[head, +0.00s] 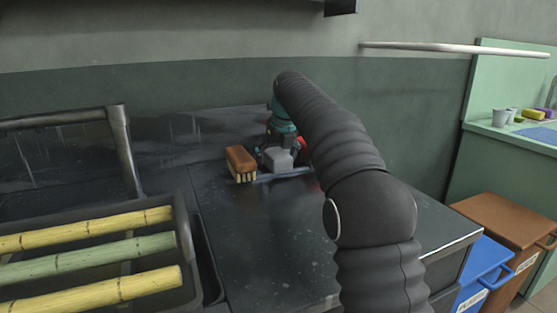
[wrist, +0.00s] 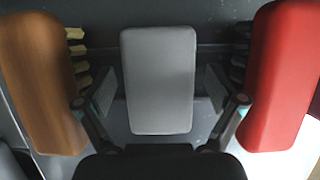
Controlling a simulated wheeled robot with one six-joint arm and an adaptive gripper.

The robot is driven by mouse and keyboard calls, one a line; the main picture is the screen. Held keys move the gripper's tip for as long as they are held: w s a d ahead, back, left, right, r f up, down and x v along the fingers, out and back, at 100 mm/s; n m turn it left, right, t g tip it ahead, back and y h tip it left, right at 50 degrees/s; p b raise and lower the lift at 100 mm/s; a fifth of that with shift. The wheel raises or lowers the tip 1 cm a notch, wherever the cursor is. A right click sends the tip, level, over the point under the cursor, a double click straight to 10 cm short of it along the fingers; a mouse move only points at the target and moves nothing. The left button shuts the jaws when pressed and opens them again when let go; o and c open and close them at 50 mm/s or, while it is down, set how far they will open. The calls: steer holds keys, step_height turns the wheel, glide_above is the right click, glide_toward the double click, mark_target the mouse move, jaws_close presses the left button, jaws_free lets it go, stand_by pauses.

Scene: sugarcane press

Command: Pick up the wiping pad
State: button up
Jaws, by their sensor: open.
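The wiping pad (wrist: 159,80) is a grey block with rounded edges. In the wrist view it lies between the two fingers of my gripper (wrist: 160,92), with a gap on each side. My gripper is open and points down around it. In the head view the grey pad (head: 277,159) sits on the dark counter below my gripper (head: 280,150), partly covered by the fingers.
A brown brush (head: 240,163) stands close on the left of the pad, and a red block or brush (wrist: 284,75) close on the right. A crate (head: 188,235) of sugarcane stalks is at front left. The counter (head: 255,235) in front of the pad is clear.

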mark_target(275, 151)
steer(key=shift+f, duration=0.1)
steer(key=c, duration=1.2)
steer(key=shift+c, duration=0.2)
step_height(275, 151, up, 4)
steer(key=shift+f, duration=0.15)
steer(key=s+d+r, duration=0.4)
steer(key=d+r, duration=0.4)
steer(key=d, duration=0.3)
